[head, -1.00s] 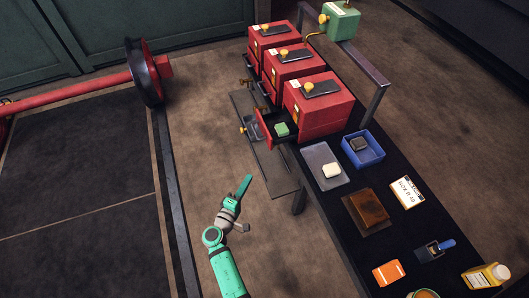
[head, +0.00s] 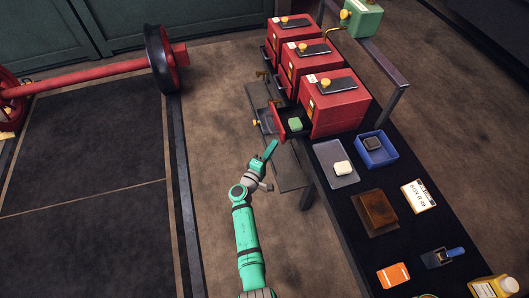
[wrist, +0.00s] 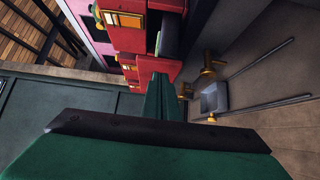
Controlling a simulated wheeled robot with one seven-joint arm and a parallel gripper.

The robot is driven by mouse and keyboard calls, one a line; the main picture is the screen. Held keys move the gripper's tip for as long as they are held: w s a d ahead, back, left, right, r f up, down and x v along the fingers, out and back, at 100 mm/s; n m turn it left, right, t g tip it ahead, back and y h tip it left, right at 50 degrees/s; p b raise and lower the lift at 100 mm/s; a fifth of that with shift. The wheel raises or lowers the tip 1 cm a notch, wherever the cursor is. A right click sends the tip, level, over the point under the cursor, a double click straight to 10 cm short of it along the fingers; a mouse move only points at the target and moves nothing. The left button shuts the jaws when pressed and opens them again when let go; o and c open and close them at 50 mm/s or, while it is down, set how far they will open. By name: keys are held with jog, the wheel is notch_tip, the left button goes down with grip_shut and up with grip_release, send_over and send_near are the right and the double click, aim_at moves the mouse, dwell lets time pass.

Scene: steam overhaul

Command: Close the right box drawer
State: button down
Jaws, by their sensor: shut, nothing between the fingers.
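The nearest red box (head: 335,112) on the bench is the right box. Its drawer (head: 280,117) stands pulled out toward the left, with a green block (head: 295,124) inside. My green gripper (head: 271,147) is shut and empty, just below and left of the open drawer in the head view. I cannot tell whether its tip touches the drawer. In the wrist view the shut fingers (wrist: 163,92) point at red box fronts (wrist: 128,40), which appear tilted at the top.
Two more red boxes (head: 313,70) stand behind. A grey tray (head: 334,172) with a white block, a blue bin (head: 377,148) and a brown block (head: 377,211) lie on the black bench.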

jog(key=shift+w+d, duration=0.3)
jog(key=shift+d, duration=0.55)
